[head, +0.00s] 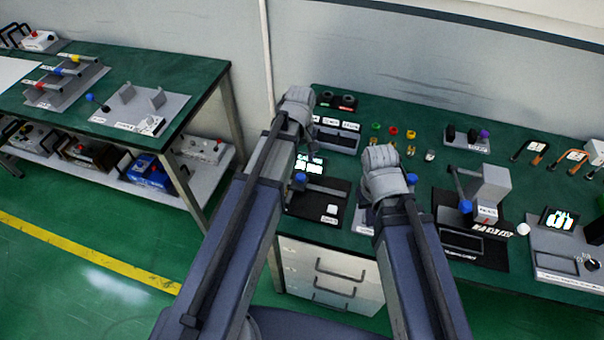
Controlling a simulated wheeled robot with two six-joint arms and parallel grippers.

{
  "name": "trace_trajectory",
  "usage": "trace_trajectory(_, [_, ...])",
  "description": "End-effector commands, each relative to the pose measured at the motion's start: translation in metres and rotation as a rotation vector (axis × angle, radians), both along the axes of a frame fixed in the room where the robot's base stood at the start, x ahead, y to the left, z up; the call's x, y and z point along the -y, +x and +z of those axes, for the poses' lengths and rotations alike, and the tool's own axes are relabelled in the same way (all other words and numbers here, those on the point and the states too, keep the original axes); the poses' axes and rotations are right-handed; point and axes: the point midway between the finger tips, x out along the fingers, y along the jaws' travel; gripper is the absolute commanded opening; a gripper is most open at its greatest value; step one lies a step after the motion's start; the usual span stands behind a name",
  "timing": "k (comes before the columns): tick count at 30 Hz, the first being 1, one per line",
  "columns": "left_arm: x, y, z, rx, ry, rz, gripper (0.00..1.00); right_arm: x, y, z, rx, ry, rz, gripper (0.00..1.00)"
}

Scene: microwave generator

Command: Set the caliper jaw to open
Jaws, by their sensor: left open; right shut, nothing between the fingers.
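A black board (335,187) between my two arms carries a lit green display (313,163), a grey bar (326,189) and a blue knob (300,178). It may be the caliper, but its labels are too small to read and my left arm hides its left side. I cannot tell the jaw's position. My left gripper (300,97) is open above the back left of the green bench, beyond the board. My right gripper (380,156) is shut and empty, to the right of the board. Both sets of fingertips are mostly hidden.
A stand with a lever and blue knob (465,206) is right of my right arm. Small coloured parts (393,132) and a grey holder (466,144) stand behind. A display panel (558,219) is at far right. Drawers (335,280) are below. Another bench (190,75) is left.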

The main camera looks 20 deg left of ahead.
Motion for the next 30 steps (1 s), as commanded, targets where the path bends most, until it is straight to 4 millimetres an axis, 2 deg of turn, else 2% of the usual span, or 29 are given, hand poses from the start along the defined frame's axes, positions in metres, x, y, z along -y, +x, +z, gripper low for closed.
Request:
trace_trajectory(1, [0.0, 0.0, -0.009, 0.0, 0.0, -0.001, 0.69, 0.0, 0.0, -0.009, 0.0, 0.0, 0.0, 0.0])
trace_trajectory(15, [0.0, 0.0, -0.065, 0.0, 0.0, -0.002, 0.69, 0.0, 0.0, -0.065, 0.0, 0.0, -0.002, 0.0])
trace_trajectory(27, [0.0, 0.0, -0.069, 0.0, 0.0, -0.002, 0.69, 0.0, 0.0, -0.069, 0.0, 0.0, -0.001, 0.0])
trace_trajectory(30, [0.0, 0.0, -0.069, 0.0, 0.0, -0.002, 0.59, 0.0, 0.0, -0.069, 0.0, 0.0, -0.001, 0.0])
